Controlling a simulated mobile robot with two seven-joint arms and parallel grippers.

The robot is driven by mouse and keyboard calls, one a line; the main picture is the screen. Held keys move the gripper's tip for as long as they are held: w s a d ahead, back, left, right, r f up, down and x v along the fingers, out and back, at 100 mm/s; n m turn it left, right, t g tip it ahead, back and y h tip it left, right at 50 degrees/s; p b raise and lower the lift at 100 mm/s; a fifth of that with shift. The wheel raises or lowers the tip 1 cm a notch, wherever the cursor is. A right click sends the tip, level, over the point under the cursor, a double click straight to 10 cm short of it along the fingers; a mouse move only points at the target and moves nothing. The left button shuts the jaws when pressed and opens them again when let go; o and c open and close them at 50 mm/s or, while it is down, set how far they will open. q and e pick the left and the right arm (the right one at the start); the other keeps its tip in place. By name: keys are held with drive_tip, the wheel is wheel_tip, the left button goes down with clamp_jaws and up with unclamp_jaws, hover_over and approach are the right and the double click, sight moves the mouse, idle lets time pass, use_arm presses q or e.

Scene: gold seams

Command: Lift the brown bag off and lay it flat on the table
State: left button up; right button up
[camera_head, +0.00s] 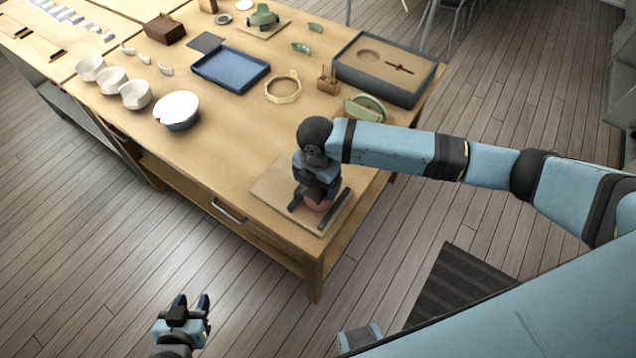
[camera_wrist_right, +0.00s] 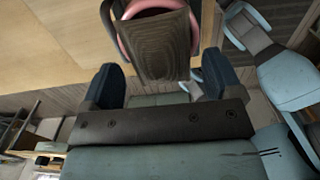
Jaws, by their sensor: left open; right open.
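The brown bag (camera_wrist_right: 160,45) shows in the right wrist view as a dark brown, ribbed piece hanging over a pink rounded object (camera_wrist_right: 128,12). In the head view the pink object (camera_head: 318,204) shows low on a board, and my right arm mostly hides the bag there. My right gripper (camera_head: 319,206) is open above the board, its fingers on either side of the pink object. In the right wrist view, the bag lies just beyond and between the open fingertips (camera_wrist_right: 162,82); contact cannot be told. My left gripper (camera_head: 191,301) is open and empty, off the table's front side.
The wooden board (camera_head: 268,187) lies near the table's front right corner. Behind it are a grey-rimmed tray (camera_head: 345,68), a green piece (camera_head: 365,108), a cream ring (camera_head: 283,87) and a blue tray (camera_head: 212,66). White bowls (camera_head: 136,95) stand left. Bare tabletop (camera_head: 235,135) lies left of the board.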

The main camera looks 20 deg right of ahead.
drive_tip(key=shift+f, duration=0.7)
drive_tip(key=c, duration=1.1)
drive_tip(key=shift+r, duration=0.1)
drive_tip(key=shift+c, duration=0.2)
